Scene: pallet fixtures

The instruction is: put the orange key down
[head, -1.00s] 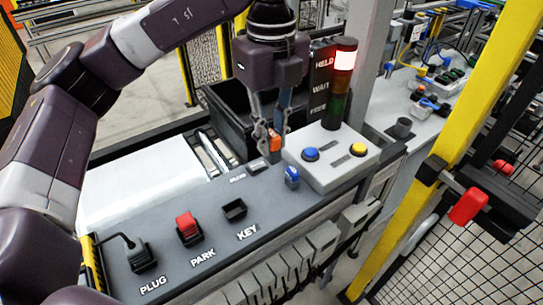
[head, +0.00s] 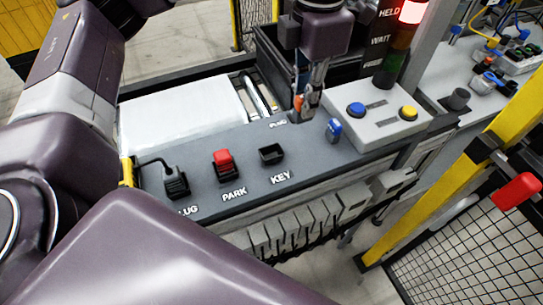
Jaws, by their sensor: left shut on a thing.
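The orange key (head: 298,103) is a small orange block at the back of the grey panel (head: 216,187). My left gripper (head: 306,104) comes down from above and is shut on it. The key is just above or at the rear spot marked PLUG; its lower end is partly hidden, so I cannot tell whether it touches. The black holder marked KEY (head: 271,154) is empty. A red key (head: 223,157) sits in the holder marked PARK. My right gripper is not in view.
A blue key (head: 333,131) stands right of the orange key, beside a grey box (head: 372,125) with blue and yellow buttons. A signal tower (head: 397,50) with its red lamp lit stands behind. A black plug (head: 176,182) with a cable is at the panel's left.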

